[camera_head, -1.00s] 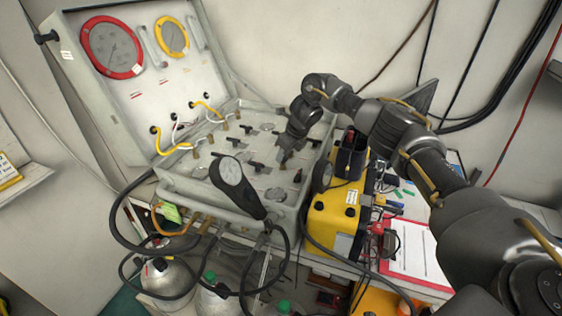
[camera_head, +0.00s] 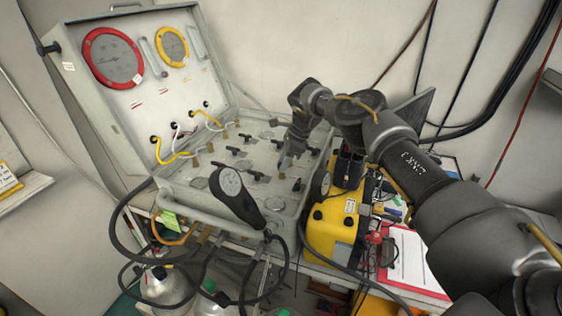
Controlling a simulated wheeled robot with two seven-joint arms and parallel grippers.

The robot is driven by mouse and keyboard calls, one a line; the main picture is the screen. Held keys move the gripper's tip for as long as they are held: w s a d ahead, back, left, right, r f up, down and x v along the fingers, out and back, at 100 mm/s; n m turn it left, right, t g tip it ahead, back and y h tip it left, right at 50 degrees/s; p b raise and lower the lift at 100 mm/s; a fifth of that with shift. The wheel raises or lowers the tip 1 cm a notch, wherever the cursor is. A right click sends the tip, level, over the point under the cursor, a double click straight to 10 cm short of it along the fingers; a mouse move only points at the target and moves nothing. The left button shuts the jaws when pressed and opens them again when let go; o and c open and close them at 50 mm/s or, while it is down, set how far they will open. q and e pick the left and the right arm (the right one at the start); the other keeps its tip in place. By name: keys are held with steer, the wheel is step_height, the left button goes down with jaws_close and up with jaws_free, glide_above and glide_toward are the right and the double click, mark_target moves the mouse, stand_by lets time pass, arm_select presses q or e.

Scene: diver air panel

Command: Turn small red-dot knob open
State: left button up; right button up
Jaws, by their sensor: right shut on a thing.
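The air panel (camera_head: 240,176) is an open grey case with several small dark knobs on its flat face. My right gripper (camera_head: 284,163) points down onto the right part of this face. It is shut on a small knob there, which the fingers mostly hide. I cannot make out a red dot on it. Other dark knobs (camera_head: 258,177) stand close by on the left. My left gripper is not in view.
The lid stands up with a red-rimmed gauge (camera_head: 113,58) and a yellow-rimmed gauge (camera_head: 172,46). A black handheld gauge (camera_head: 238,198) with a hose lies over the front edge. A yellow case (camera_head: 333,228) stands right of the panel. Cylinders (camera_head: 165,285) stand below.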

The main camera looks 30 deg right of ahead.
steer(key=shift+n, duration=0.3)
stand_by(0.4)
steer(key=o, duration=0.9)
steer(key=shift+a, duration=0.1)
steer(key=shift+o, duration=0.2)
steer(key=b+v, duration=0.2)
steer(key=v, duration=0.9)
steer(key=shift+w+f, duration=0.1)
